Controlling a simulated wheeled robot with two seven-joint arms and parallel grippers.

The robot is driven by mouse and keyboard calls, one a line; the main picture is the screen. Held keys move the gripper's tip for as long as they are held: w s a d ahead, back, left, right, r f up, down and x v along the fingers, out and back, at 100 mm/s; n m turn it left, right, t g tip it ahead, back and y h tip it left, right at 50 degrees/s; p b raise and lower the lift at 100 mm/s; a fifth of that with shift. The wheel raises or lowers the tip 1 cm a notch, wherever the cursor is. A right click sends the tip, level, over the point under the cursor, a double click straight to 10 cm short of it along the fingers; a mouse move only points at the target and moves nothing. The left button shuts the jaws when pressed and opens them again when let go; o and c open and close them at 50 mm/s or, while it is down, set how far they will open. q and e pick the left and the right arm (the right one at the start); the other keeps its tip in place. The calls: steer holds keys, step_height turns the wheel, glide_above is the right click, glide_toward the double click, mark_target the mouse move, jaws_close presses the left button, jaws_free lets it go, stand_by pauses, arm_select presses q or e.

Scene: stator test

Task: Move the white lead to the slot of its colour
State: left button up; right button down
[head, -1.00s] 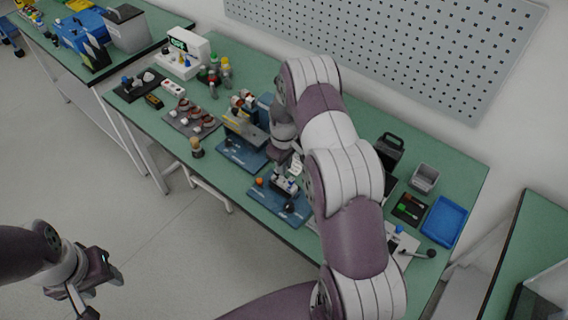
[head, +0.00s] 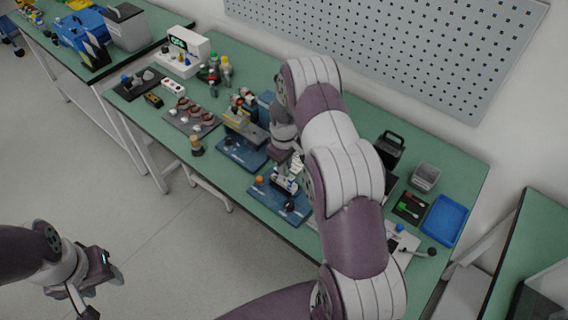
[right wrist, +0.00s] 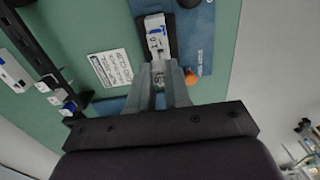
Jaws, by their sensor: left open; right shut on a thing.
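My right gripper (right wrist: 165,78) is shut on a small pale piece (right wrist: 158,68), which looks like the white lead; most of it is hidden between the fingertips. Just beyond the fingertips, a white block with blue marks (right wrist: 155,25) sits in a dark holder on a blue plate (right wrist: 202,38). In the head view this blue plate (head: 290,212) is at the front of the green bench, partly behind my right arm. The slot of the lead's colour cannot be made out. My left gripper (head: 98,285) is open and empty over the floor, away from the bench.
An orange knob (right wrist: 190,77) is close beside my right fingertips. A printed white label (right wrist: 110,68) lies left of the plate. A second blue plate (head: 238,155), a tray of copper coils (head: 180,122) and a white tester (head: 190,52) stand further left. A blue tray (head: 444,220) is at right.

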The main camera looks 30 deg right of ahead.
steer(key=shift+f, duration=0.3)
steer(key=shift+f+b, duration=0.5)
steer(key=shift+b, duration=0.1)
steer(key=shift+f, duration=0.15)
steer(key=shift+f+b, duration=0.45)
steer(key=c, duration=1)
jaws_free()
steer(key=shift+r, duration=0.1)
